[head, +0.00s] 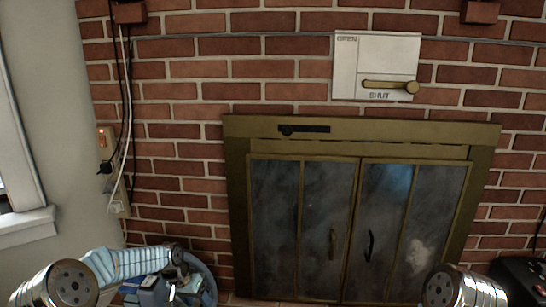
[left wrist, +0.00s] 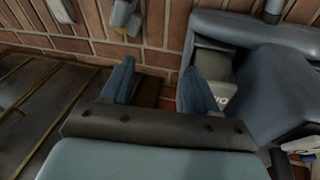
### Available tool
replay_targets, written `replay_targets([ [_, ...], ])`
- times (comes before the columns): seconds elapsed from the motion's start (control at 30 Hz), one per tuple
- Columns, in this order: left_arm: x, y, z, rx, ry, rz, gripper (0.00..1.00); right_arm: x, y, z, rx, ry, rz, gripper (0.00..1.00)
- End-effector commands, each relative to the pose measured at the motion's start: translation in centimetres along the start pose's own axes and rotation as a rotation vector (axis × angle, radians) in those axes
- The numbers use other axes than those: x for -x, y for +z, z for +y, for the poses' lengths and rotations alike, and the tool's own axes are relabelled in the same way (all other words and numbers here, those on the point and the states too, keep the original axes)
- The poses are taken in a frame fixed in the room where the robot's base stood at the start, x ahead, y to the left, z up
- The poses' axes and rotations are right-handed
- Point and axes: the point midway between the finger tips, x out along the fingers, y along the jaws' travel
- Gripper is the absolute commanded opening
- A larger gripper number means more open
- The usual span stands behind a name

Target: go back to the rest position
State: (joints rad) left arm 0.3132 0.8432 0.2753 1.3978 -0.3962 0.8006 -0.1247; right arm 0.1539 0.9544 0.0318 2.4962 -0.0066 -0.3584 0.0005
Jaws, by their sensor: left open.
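My left arm comes in low at the left of the head view, and its gripper (head: 177,284) hangs small and dark over a blue-grey bin. In the left wrist view the two blue fingers of this gripper (left wrist: 158,90) stand apart with nothing between them. Brick wall and a dark reddish strip show beyond the gap. Of my right arm, only a rounded link shows at the bottom right of the head view; its gripper is out of the picture.
The blue-grey bin (head: 207,277) holds several items and also shows close beside the fingers (left wrist: 270,27). The brass-framed fireplace (head: 360,130) has its glass doors closed. Above it, a brass lever (head: 390,86) sits by "SHUT". A dark object (head: 520,275) stands at lower right.

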Motion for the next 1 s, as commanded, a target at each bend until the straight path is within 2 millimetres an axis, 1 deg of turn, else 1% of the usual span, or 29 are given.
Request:
replay_targets([
  [0.03,-3.2,2.2,2.6,0.004,0.043,-0.014,0.60,0.0,0.0,0.0,0.000,0.000,0.000,0.43],
  [0.07,-4.9,3.6,4.2,0.015,0.069,-0.014,0.60,0.0,0.0,0.0,0.000,0.000,0.000,0.43],
  [0.1,-7.0,5.6,6.1,0.034,0.099,-0.016,0.60,0.0,0.0,0.0,0.000,0.000,0.000,0.43],
  [0.17,-9.8,9.2,8.9,0.075,0.139,-0.023,0.60,0.0,0.0,0.0,0.000,0.000,0.000,0.43],
  [0.2,-11.2,11.9,10.6,0.107,0.159,-0.030,0.60,0.0,0.0,0.0,0.000,0.000,0.000,0.43],
  [0.27,-12.8,16.0,12.8,0.162,0.177,-0.042,0.60,0.0,0.0,0.0,0.000,0.000,0.000,0.43],
  [0.3,-13.6,18.8,14.0,0.198,0.182,-0.050,0.60,0.0,0.0,0.0,0.000,0.000,0.000,0.43],
  [0.37,-14.1,22.6,15.3,0.250,0.178,-0.061,0.60,0.0,0.0,0.0,0.000,0.000,0.000,0.43],
  [0.4,-14.1,24.8,15.9,0.282,0.171,-0.067,0.60,0.0,0.0,0.0,0.000,0.000,0.000,0.43],
  [0.5,-13.8,29.0,16.8,0.339,0.148,-0.080,0.60,0.0,0.0,0.0,0.000,0.000,0.000,0.43],
  [0.6,-13.4,31.1,17.1,0.369,0.129,-0.085,0.60,0.0,0.0,0.0,0.000,0.000,0.000,0.43],
  [0.63,-13.4,31.4,17.1,0.373,0.126,-0.084,0.60,0.0,0.0,0.0,0.000,0.000,0.000,0.43],
  [1.0,-13.4,31.5,17.1,0.374,0.125,-0.084,0.60,0.0,0.0,0.0,0.000,0.000,0.000,0.43],
])
